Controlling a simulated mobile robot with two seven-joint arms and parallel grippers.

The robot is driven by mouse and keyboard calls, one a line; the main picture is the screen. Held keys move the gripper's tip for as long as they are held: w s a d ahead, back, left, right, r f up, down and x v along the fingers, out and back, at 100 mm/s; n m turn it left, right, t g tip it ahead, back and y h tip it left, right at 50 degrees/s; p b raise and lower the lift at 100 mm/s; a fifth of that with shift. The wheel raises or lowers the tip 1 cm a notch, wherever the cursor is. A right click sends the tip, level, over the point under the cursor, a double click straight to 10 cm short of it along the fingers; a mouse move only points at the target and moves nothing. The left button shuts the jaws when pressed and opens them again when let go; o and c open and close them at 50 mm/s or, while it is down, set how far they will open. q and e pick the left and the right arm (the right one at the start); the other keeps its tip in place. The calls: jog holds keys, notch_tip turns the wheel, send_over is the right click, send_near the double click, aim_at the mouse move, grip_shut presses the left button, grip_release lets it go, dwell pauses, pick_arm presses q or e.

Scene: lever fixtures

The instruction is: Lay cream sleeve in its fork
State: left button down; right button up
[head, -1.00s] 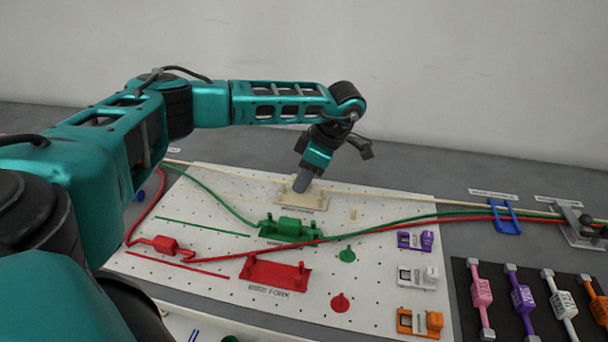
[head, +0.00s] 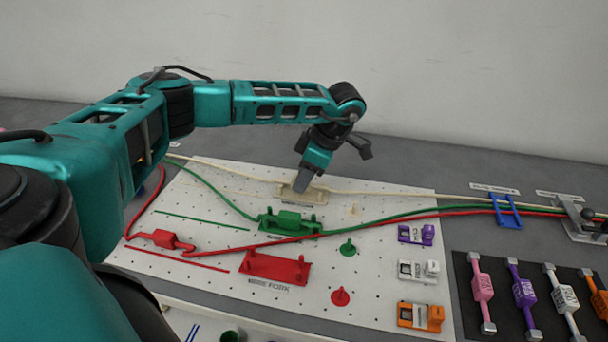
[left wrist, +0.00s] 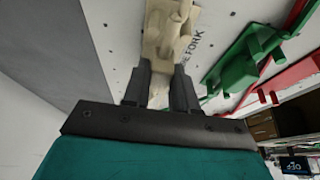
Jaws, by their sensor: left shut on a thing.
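The cream fork (head: 316,197) stands at the back of the white pegboard. In the left wrist view, its plate (left wrist: 188,22) lies just beyond my fingers, beside a printed "FORK" label. My left gripper (head: 300,190) points down at this fork. It is shut on the cream sleeve (left wrist: 160,48), which is mostly hidden by my fingers in the head view. The cream cable (head: 400,193) runs out to both sides of the gripper. The sleeve is at the fork, but I cannot tell whether it rests fully between the prongs. My right gripper is not in view.
In front are a green fork (head: 290,223) with a green sleeve at it, and an empty red fork (head: 275,268). A red sleeve (head: 160,238) lies left on its cable. Purple, white and orange clips line the board's right side; a blue comb (head: 506,211) stands beyond.

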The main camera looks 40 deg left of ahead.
pick_arm(q)
jog(key=shift+f, duration=0.15)
jog(key=shift+f, duration=0.4)
dwell(0.4)
jog(key=shift+c, duration=2.1)
grip_release()
jog(key=shift+o, duration=0.4)
